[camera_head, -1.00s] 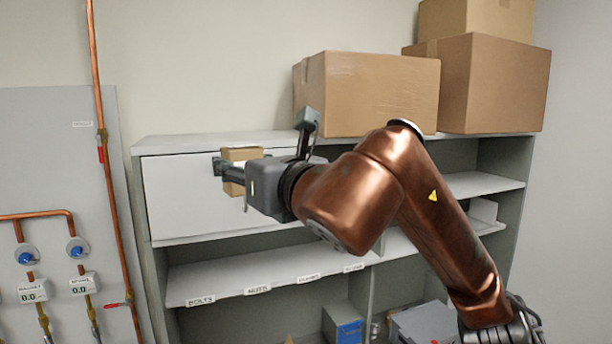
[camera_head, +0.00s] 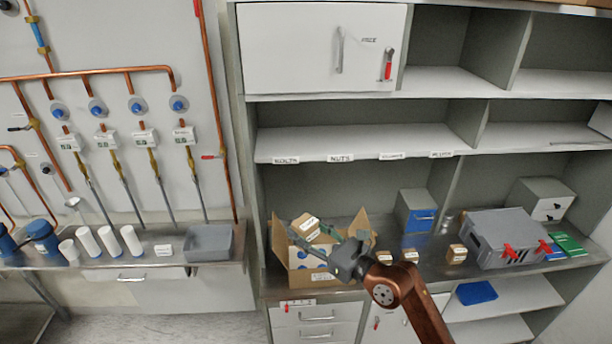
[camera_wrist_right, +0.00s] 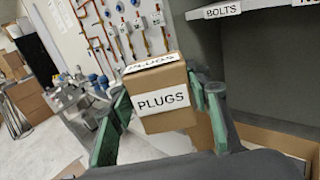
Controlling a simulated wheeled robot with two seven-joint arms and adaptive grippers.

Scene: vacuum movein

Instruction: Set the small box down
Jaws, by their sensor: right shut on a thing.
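The small box (camera_head: 306,225) is brown cardboard with white labels. In the right wrist view the small box (camera_wrist_right: 160,98) reads PLUGS and sits between the green fingers of my right gripper (camera_wrist_right: 165,112). In the head view my right gripper (camera_head: 325,235) is shut on it, above the open cardboard carton (camera_head: 283,262) on the workbench. How high the box is over the carton is hard to tell. The carton's flaps stand up and white and blue items show inside. My left gripper is not in view.
Several small boxes (camera_head: 456,253) stand on the bench right of the carton. A grey case (camera_head: 495,236) with red latches and a blue-fronted bin (camera_head: 415,212) are farther right. Shelves (camera_head: 365,142) overhang the bench. A grey tray (camera_head: 208,243) stands on the left counter.

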